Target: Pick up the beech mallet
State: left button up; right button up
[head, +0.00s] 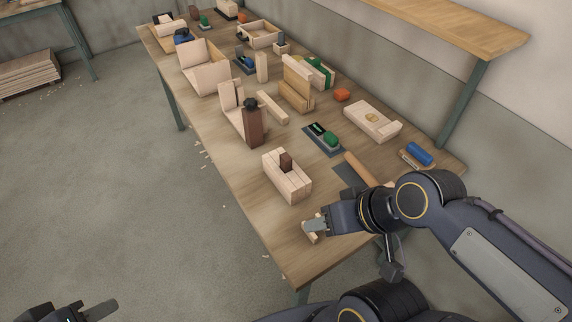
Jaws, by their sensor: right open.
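A small pale wooden piece (311,237) lies on the bench top near its front right edge, partly hidden by my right gripper. It may be the beech mallet, but too little of it shows to tell. My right gripper (314,226) is open, with its grey fingertips right over this piece; I cannot tell whether they touch it. My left gripper (90,310) is low at the bottom left, over the floor and away from the bench, cut by the frame edge.
On the workbench (280,245), a pale wooden block with a dark wedge (286,178) stands left of my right gripper. A tan rod (360,168), a green-and-black tool (325,138) and a blue cylinder (419,153) lie behind. Several wooden parts crowd the far end.

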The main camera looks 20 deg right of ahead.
aim_at(371, 181)
jog(key=z, duration=1.75)
jog(key=k+j+z, duration=0.15)
jog(key=j, duration=0.3)
jog(key=j+z, duration=0.1)
jog(key=j, duration=0.35)
jog(key=i+j+z, duration=0.15)
jog(key=j, duration=0.25)
jog(key=i+j+z, duration=0.2)
jog(key=j, duration=0.25)
jog(key=k+l, duration=0.05)
jog(key=k, duration=0.05)
